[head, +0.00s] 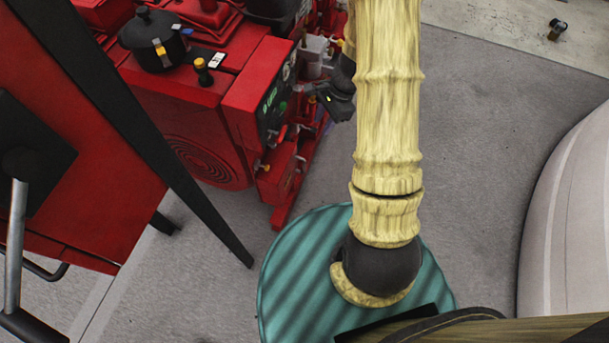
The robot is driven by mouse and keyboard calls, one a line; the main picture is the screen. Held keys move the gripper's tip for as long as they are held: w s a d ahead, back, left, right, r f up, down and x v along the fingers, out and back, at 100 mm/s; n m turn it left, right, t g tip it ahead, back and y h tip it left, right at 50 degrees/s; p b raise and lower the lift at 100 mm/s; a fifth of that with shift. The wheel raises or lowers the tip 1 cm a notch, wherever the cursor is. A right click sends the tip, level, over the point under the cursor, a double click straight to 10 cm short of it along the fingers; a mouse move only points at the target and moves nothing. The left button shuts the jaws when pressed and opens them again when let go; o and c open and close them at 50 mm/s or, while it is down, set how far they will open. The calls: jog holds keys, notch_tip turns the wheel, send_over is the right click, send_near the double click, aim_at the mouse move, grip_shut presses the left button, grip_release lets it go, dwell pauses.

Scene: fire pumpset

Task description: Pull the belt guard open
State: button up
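The red pumpset (235,70) stands at the upper left. No part of it can be told for certain as the belt guard. Its near side has a round louvred grille (203,160), and its right side a dark panel (272,105) with green markings. My gripper (318,93) is a dark shape just right of that panel, beside small fittings on the pumpset's right side. My pale yellow arm partly covers the area behind it. The fingers are too small and dark to show whether they are open, or whether they touch anything.
A black pot (152,40) and a yellow-capped knob (203,70) sit on the pumpset's top. A red cabinet (70,190) with black edging is at left. A large pale rounded body (575,220) stands at right. Grey floor (480,130) between is clear; a small dark item (557,29) lies far right.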

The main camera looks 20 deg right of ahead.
aim_at(304, 171)
notch_tip(304, 171, down, 11)
jog(key=w+d+m+y+b, duration=0.1)
jog(key=m+b, duration=0.2)
jog(key=b, duration=0.1)
jog(key=shift+w+d, duration=0.3)
jog(key=shift+w, duration=0.1)
jog(key=b+x, duration=0.7)
jog(key=x, duration=1)
jog(key=shift+a+f+b, duration=0.1)
jog(key=shift+f+b, duration=0.2)
jog(key=shift+w, duration=0.1)
grip_shut()
